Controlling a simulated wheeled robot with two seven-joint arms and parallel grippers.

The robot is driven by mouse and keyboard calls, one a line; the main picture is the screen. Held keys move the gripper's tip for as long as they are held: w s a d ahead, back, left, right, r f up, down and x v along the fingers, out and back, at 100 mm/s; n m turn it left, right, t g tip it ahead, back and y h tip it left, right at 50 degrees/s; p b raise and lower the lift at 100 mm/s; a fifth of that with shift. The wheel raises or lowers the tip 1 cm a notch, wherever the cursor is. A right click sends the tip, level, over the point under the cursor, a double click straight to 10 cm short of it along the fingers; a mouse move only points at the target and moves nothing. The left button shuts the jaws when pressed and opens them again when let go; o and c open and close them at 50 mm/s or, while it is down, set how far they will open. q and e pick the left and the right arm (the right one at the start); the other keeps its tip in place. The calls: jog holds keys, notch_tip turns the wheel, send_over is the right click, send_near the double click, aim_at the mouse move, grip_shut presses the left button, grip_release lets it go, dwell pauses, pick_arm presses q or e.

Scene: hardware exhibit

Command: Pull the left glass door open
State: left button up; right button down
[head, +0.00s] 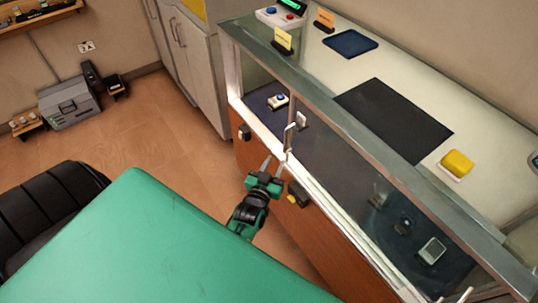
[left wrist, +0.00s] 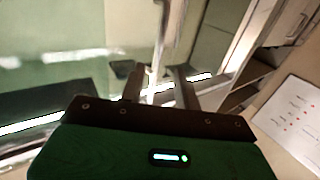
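The glass case (head: 330,100) has glass doors along its front. The left glass door (head: 262,88) is at the case's left end and looks closed, though its edges are hard to make out. A pale upright handle (head: 289,137) stands near the middle of the front; it also shows in the left wrist view (left wrist: 161,50). My left gripper (head: 275,163) is open just below this handle, its fingers apart at either side of the handle's lower end. I cannot tell whether they touch it. Two pale tips at the bottom right edge look like my right gripper (head: 455,297), apart and mostly out of frame.
A second handle (head: 302,121) is close beside the first. Wooden floor (head: 170,130) lies open between table and case.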

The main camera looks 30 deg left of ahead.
pick_arm(q)
jog(key=shift+s+d+b, duration=0.15)
jog(key=shift+s+d, duration=0.1)
jog(key=shift+s, duration=0.8)
jog(key=shift+s+d+b, duration=0.15)
jog(key=shift+s+d, duration=0.05)
jog(key=shift+s, duration=0.85)
jog(key=s+d+f+m+g+h, duration=0.1)
jog(key=s+d+f+g, duration=0.2)
jog(key=f, duration=0.7)
jog(key=s+d+f+m+g+h, duration=0.15)
jog(key=s+f, duration=0.25)
jog(key=f, duration=0.5)
jog(key=s+d+f+g+h, duration=0.2)
jog(key=s+d+f+g, duration=0.15)
jog(key=f, duration=0.65)
jog(key=s+a+f+g, duration=0.2)
jog(key=s+f, duration=0.4)
jog(key=s, duration=0.4)
jog(key=s+a+f+m+g, duration=0.1)
jog(key=s+a+f+g, duration=0.1)
jog(key=s+f, duration=0.4)
jog(key=s+a+f+m+g+y, duration=0.1)
jog(key=s+f+g, duration=0.3)
jog(key=s, duration=1)
notch_tip(320, 180, down, 2)
jog(key=shift+a+f+g, duration=0.15)
jog(key=shift+a+g, duration=0.15)
jog(key=shift+a, duration=0.2)
jog(key=shift+w, duration=0.1)
